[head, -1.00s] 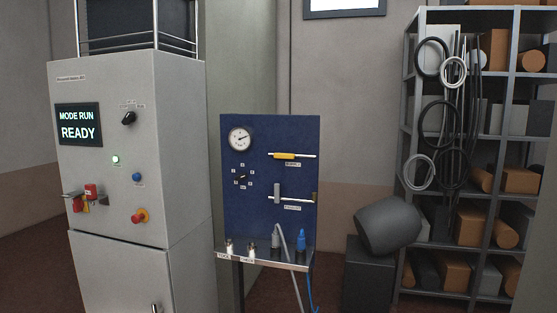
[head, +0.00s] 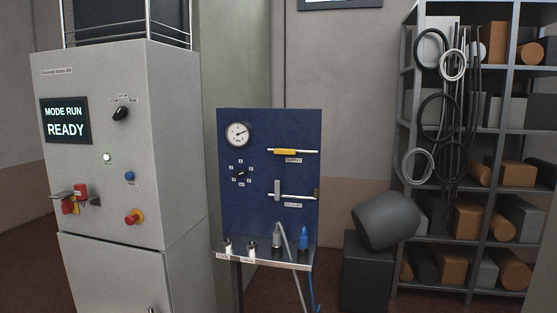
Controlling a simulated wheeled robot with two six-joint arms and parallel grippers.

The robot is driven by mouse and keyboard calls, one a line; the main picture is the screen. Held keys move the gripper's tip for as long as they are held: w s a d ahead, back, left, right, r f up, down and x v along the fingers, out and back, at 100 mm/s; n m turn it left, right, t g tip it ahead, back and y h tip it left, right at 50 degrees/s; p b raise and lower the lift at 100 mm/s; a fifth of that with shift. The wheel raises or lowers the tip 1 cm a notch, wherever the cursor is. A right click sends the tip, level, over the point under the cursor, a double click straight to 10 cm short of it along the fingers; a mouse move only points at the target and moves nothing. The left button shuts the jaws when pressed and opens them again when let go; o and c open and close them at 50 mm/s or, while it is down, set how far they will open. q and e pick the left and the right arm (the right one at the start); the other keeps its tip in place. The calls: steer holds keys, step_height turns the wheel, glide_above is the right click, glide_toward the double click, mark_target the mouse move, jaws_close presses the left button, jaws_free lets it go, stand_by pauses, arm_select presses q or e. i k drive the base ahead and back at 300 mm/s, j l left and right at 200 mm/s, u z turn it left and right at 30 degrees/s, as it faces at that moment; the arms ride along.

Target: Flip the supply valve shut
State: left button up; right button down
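The supply valve is a yellow lever (head: 285,151) on a thin horizontal pipe, near the top right of the blue panel (head: 262,200). A small "SUPPLY" label (head: 294,160) sits under it. The yellow lever lies along the pipe. Below it, a second valve with a grey lever (head: 277,190) stands across its own pipe. A round pressure gauge (head: 237,134) is at the panel's upper left, its needle pointing to the right. Neither of my grippers shows in the head view.
A grey machine cabinet (head: 125,130) stands at the left, its screen (head: 65,121) reading MODE RUN READY. A narrow shelf (head: 262,255) with connectors and hoses juts from the panel's foot. A dark drum (head: 385,221) and a loaded rack (head: 405,150) stand right.

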mark_target(289, 152)
steer(key=i+j, duration=0.9)
steer(key=i, duration=0.15)
